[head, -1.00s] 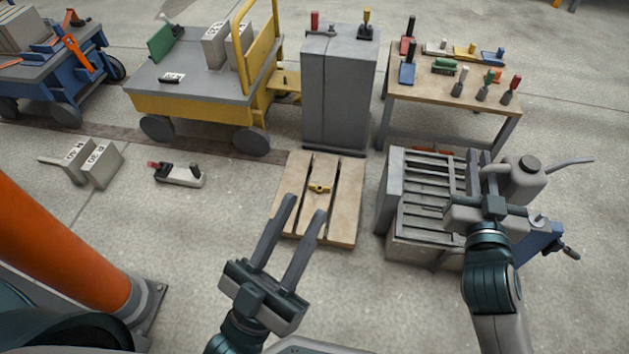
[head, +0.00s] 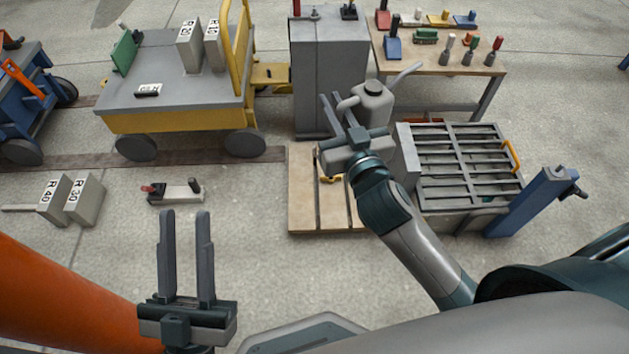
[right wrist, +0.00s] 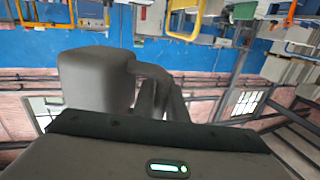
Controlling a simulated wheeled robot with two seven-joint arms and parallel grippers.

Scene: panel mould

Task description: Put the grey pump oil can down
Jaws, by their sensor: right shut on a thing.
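The grey pump oil can (head: 372,103) is upright, with its spout pointing up and right. My right gripper (head: 340,112) is shut on its handle at the left of the can, in front of the grey cabinet and above the back of the wooden pallet. The can body also shows in the right wrist view (right wrist: 95,80), with the handle between the fingers. I cannot tell how high the can is above the pallet. My left gripper (head: 184,225) is open and empty, low over the floor at the front left.
The wooden pallet (head: 302,190) has a yellow item on it, partly hidden by my right gripper. A slatted grey mould (head: 460,165) stands to the right, a grey cabinet (head: 328,70) behind. A yellow cart (head: 180,122) and a tool table (head: 440,62) stand further back.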

